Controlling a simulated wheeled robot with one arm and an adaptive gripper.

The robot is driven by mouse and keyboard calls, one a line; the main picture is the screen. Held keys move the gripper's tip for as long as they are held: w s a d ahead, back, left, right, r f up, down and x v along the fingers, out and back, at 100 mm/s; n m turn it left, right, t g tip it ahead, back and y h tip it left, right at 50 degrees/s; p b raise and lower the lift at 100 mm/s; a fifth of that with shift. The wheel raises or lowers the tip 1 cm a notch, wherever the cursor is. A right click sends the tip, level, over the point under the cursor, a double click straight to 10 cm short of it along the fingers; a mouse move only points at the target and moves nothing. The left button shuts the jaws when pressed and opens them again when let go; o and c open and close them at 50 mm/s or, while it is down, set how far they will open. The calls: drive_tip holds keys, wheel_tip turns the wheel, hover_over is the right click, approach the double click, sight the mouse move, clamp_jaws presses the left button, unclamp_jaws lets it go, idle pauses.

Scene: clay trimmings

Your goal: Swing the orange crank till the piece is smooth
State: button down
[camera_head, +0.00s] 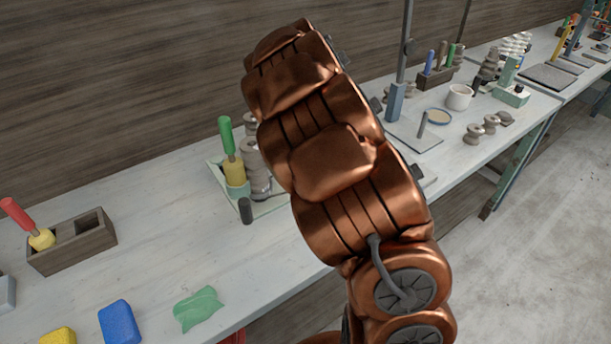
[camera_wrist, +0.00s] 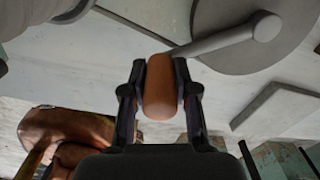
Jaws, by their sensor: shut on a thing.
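The orange crank handle (camera_wrist: 160,90) stands between the two fingers of my gripper (camera_wrist: 160,75) in the wrist view, and my gripper is shut on it. A grey metal crank arm (camera_wrist: 220,42) runs from the handle up and right to a round knob over a large grey disc (camera_wrist: 220,17). In the head view my copper arm covers the crank and my gripper. I cannot tell which clay object is the piece, nor how smooth it is.
A ridged clay stack (camera_head: 255,170) stands partly behind my arm, beside a green-handled yellow tool (camera_head: 233,165) and a dark cylinder (camera_head: 245,211). A wooden box (camera_head: 75,255), green cloth (camera_head: 198,307) and blue sponge (camera_head: 119,323) lie left. A white cup (camera_head: 459,97) stands right.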

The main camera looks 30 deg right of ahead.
drive_tip(key=shift+w+a+r, duration=0.1)
drive_tip(key=shift+w, duration=0.05)
drive_tip(key=c, duration=0.9)
unclamp_jaws()
wheel_tip(320, 180, up, 12)
drive_tip(key=shift+f, duration=0.1)
